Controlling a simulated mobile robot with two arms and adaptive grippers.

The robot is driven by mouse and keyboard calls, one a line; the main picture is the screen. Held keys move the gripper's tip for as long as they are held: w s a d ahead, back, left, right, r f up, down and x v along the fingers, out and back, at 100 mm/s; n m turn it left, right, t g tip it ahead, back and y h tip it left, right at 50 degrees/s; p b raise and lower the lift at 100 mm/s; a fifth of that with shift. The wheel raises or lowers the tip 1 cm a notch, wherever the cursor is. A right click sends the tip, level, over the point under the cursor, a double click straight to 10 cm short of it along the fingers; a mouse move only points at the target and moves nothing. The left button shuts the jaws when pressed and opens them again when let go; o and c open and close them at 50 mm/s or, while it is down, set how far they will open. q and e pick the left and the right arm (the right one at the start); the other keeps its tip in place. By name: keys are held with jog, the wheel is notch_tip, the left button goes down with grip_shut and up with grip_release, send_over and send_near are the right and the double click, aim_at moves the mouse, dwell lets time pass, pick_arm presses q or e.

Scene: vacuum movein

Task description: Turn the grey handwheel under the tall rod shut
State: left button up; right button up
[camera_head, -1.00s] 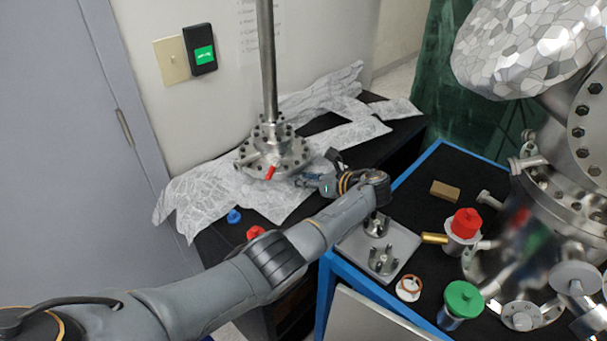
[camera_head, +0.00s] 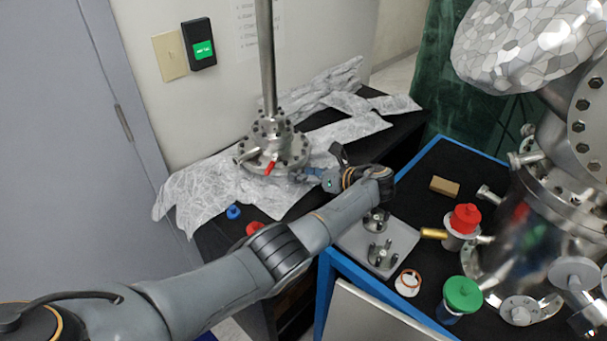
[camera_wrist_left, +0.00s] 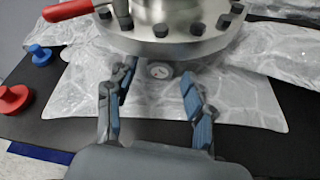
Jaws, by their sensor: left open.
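The tall metal rod (camera_head: 267,60) stands upright on a bolted steel flange body (camera_head: 290,150), which has a red-handled lever (camera_head: 270,168). The flange also shows in the wrist view (camera_wrist_left: 170,42). A small grey round part (camera_wrist_left: 160,71), apparently the handwheel, sits under the flange's near edge in the wrist view. I cannot make it out in the head view. My left gripper (camera_head: 322,167) is at the right front of the flange. In the wrist view its open fingers (camera_wrist_left: 158,80) stand either side of the grey part, apparently without touching it. My right gripper is not in view.
Crumpled foil (camera_head: 195,195) lies under the flange on a black bench. A blue knob (camera_head: 233,212) and a red knob (camera_head: 254,228) lie at its front. A blue-edged cart to the right holds a grey tray (camera_head: 350,243), red- and green-capped parts and a large steel vessel.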

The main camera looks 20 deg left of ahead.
pick_arm(q)
jog(key=v, duration=1.1)
jog(key=shift+d, duration=0.2)
